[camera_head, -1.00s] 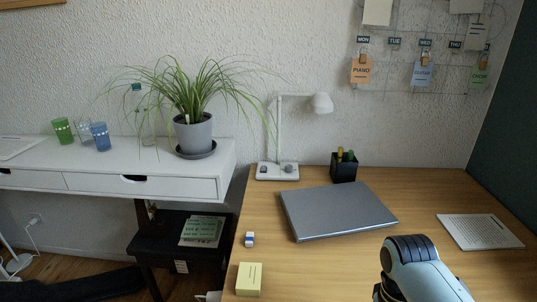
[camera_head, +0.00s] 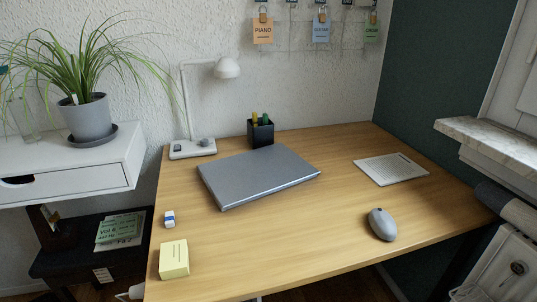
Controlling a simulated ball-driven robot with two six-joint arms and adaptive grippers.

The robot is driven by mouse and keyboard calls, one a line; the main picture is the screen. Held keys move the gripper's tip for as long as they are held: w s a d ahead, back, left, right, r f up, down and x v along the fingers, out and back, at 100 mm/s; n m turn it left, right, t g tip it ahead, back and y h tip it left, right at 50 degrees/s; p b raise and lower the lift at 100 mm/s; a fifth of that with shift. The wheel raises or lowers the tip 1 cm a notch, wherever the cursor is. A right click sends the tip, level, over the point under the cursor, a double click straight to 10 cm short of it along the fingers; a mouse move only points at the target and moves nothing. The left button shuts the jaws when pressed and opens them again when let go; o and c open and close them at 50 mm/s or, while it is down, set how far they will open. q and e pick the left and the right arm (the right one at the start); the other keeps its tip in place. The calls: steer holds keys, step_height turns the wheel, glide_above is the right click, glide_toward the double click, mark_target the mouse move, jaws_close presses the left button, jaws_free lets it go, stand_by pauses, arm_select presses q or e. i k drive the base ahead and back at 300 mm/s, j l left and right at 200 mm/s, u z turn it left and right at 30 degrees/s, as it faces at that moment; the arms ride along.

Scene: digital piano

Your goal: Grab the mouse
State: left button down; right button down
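The grey computer mouse (camera_head: 382,224) lies on the wooden desk (camera_head: 300,225), near its front right edge. It stands alone, with bare desk around it. Neither of my grippers shows in the head view, so their state cannot be seen.
A closed grey laptop (camera_head: 258,176) lies mid-desk, left of the mouse. A white keyboard-like pad (camera_head: 391,168) lies behind the mouse. A yellow note block (camera_head: 174,259), an eraser (camera_head: 169,219), a pen cup (camera_head: 261,132) and a lamp (camera_head: 193,148) stand left and back. A marble sill (camera_head: 490,137) juts in at right.

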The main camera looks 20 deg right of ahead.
mark_target(381, 223)
steer(key=z, duration=1.4)
